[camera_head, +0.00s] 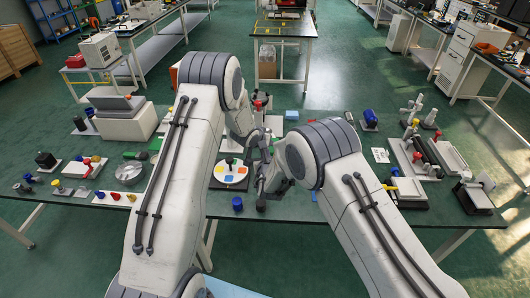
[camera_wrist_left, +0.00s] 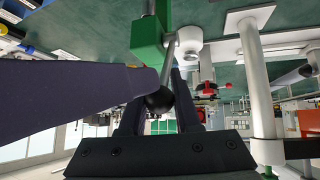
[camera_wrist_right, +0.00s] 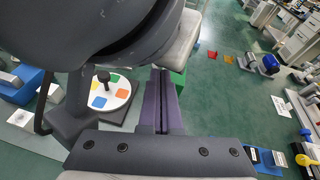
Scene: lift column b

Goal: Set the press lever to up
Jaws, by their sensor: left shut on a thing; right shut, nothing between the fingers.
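The press lever, a thin metal rod with a black ball knob (camera_wrist_left: 160,99), shows in the left wrist view. Its rod runs up beside a green block (camera_wrist_left: 147,38). My left gripper (camera_wrist_left: 162,92) is shut on the lever at the knob end. A dark purple finger shape reaches in from the left and covers part of this area. My right gripper (camera_wrist_right: 162,76) is shut and empty, with the green block (camera_wrist_right: 178,80) just behind its fingertips. In the head view my arms hide most of the press and the lever, so the lever's angle is hard to tell.
A white disc with coloured patches (camera_head: 231,172) lies left of the grippers. A blue knobbed piece (camera_head: 237,203) stands at the table's front edge. Slide fixtures (camera_head: 422,158) fill the right side. A metal bowl (camera_head: 129,172) and small parts fill the left.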

